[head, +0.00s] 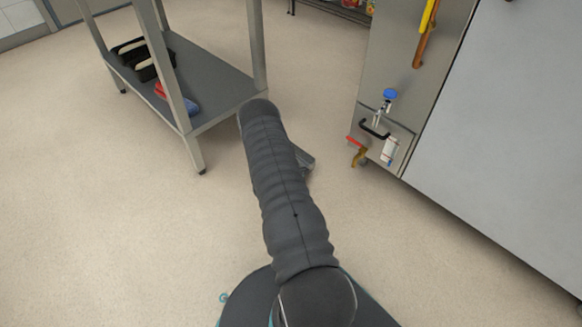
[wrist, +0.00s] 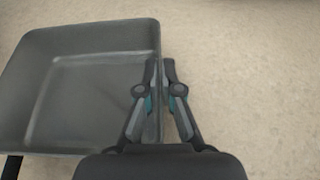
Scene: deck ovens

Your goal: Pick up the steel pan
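The steel pan (wrist: 95,95) is a grey rectangular pan with raised walls and fills the left half of the wrist view, its open side toward the camera. My gripper (wrist: 161,66) has one finger on each side of the pan's right wall, shut on it. Bare floor shows around the pan, and it seems held up off the floor. In the head view, my dark arm hides my gripper and most of the pan; a small grey corner (head: 304,158) that looks like the pan shows just right of the arm.
A grey shelf table (head: 215,92) with black items (head: 146,62) and red and blue items (head: 176,98) on its lower shelf stands at left. A steel cabinet (head: 397,130) with a blue-knobbed valve (head: 390,96) and a big grey panel (head: 520,120) stand at right. The floor between is clear.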

